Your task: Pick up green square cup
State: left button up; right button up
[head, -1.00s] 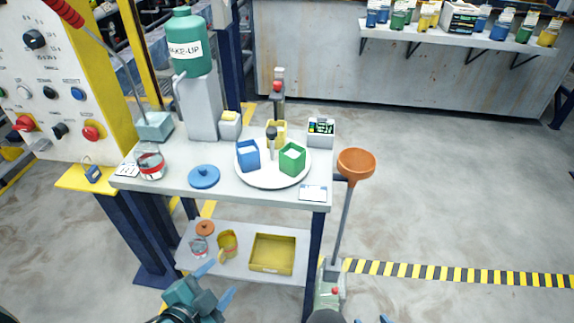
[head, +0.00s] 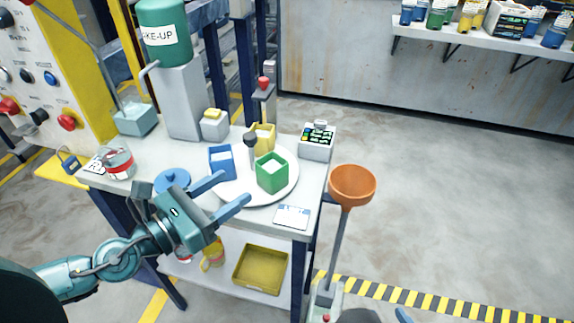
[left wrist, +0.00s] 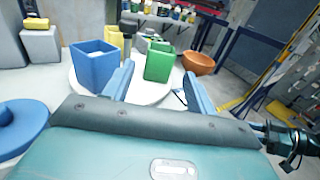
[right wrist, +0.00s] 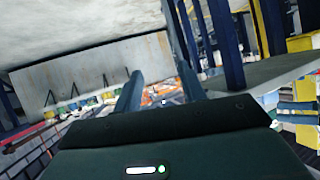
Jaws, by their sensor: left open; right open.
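The green square cup (head: 271,174) stands upright on a round white plate (head: 240,194) on the table, with white contents at its top. My left gripper (head: 231,190) is open and empty in front of the plate, to the left of and nearer than the green cup. In the left wrist view the green cup (left wrist: 160,62) shows beyond and between the two blue fingers, apart from them. A blue square cup (head: 221,161) and a yellow cup (head: 263,136) share the plate. My right gripper is open in the right wrist view (right wrist: 160,92), away from the table, with nothing between its fingers.
A dark-knobbed tool (head: 251,143) stands between the cups. A blue lid (head: 173,180) lies left of the plate. An orange funnel (head: 352,185) on a pole stands right of the table. A small device (head: 317,142) and a white card (head: 292,216) are at the table's right.

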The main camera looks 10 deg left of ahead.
aim_at(280, 159)
pick_arm(q)
jog(key=shift+w+d+r+p, duration=0.1)
jog(key=shift+w+r+p, duration=0.1)
jog(key=shift+w+p, duration=0.1)
jog(key=p+x, duration=0.3)
jog(key=x, duration=0.3)
jog(key=shift+s+p, duration=0.1)
jog(key=shift+p, duration=0.25)
jog(key=shift+w+d+f, duration=0.15)
jog(key=shift+w+d, duration=0.15)
jog(key=shift+w, duration=0.15)
jog(key=shift+w+d+p, duration=0.2)
jog(key=shift+w+p, duration=0.05)
jog(key=shift+p, duration=0.05)
jog(key=p+x, duration=0.1)
jog(key=x, duration=0.2)
jog(key=shift+w+d+f, duration=0.15)
jog(key=shift+w+d, duration=0.1)
jog(key=shift+d, duration=0.05)
jog(key=shift+w+d, duration=0.15)
jog(key=shift+w, duration=0.1)
jog(key=shift+w+f, duration=0.1)
jog(key=shift+f, duration=0.05)
pick_arm(e)
jog(key=shift+s+d+r+g+h, duration=0.25)
jog(key=shift+d+r, duration=0.05)
jog(key=shift+r, duration=0.15)
jog(key=shift+s+d+r+g+h, duration=0.25)
jog(key=shift+r, duration=0.2)
